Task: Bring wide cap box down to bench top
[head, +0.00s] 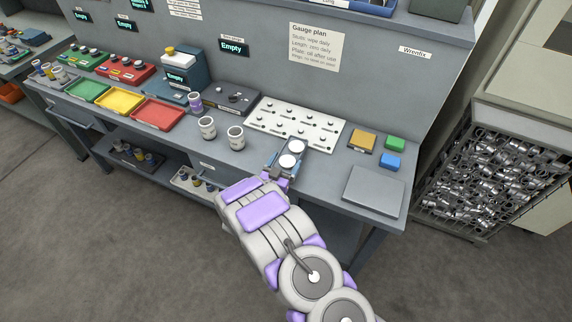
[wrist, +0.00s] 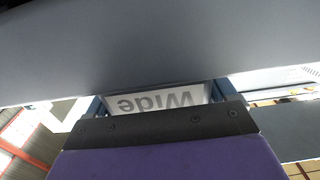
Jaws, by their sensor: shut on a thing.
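In the wrist view the box's pale face (wrist: 155,101) shows the word "Wide" upside down between the fingers. In the head view the box appears over the grey bench top (head: 318,178), near its front edge. I cannot tell whether it touches the bench.
A white plate with studs (head: 297,122) lies behind the box. Two pale cups (head: 236,138) stand to the left. Yellow (head: 362,141), green and blue blocks and a grey square plate (head: 374,190) lie to the right. An upright back panel (head: 375,75) rises behind.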

